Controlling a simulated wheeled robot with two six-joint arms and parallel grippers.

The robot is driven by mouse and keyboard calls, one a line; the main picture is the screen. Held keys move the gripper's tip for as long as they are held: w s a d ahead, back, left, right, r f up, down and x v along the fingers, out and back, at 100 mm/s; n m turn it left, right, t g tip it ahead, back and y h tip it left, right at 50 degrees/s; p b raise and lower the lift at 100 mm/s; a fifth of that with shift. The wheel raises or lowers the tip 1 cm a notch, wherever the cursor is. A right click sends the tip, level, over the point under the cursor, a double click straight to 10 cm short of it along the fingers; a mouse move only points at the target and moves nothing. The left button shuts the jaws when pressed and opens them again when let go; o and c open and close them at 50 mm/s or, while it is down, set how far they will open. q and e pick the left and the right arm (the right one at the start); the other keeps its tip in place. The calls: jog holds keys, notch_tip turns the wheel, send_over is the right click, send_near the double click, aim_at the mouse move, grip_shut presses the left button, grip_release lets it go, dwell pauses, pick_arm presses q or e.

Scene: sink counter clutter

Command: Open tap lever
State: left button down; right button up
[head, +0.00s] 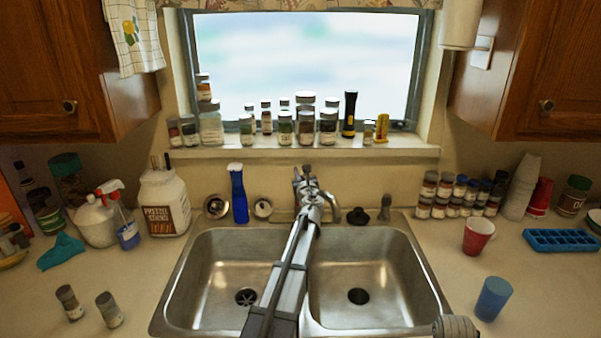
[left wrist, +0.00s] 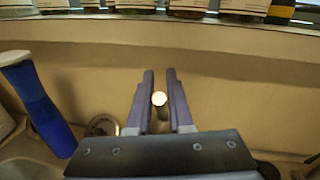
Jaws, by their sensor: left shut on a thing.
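The tap stands behind the divider of the double sink; its curved metal spout (head: 332,213) shows just right of my left gripper (head: 306,180) in the head view. My left arm reaches over the divider to the tap. In the left wrist view, the gripper's two dark fingers (left wrist: 159,95) stand on both sides of the tap lever, whose pale round end (left wrist: 159,98) shows between them. The gripper is shut on the lever. The lower part of the lever and the tap body are mostly hidden behind the gripper.
Jars line the window sill (head: 300,151) above. The sink basins (head: 352,275) look empty.

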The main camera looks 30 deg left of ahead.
dwell(0.9)
pick_arm(q)
jog(key=shift+r+p, duration=0.2)
jog(key=shift+p, duration=0.15)
jog(key=w+g+h+p, duration=0.1)
jog(key=p, duration=0.2)
jog(key=w+a+g+p, duration=0.1)
jog(key=p, duration=0.2)
jog(key=shift+w+a+r+g+h+p, duration=0.1)
jog(key=shift+a+r+g+h+p, duration=0.1)
jog(key=shift+r+g+h+p, duration=0.15)
jog(key=shift+w+a+f+g+h+p, duration=0.15)
jog(key=shift+w+g+h+p, duration=0.15)
jog(key=shift+p, duration=0.3)
jog(key=shift+f, duration=0.15)
jog(key=shift+m, duration=0.3)
jog(key=c, duration=0.8)
grip_release()
jog(key=shift+s, duration=0.1)
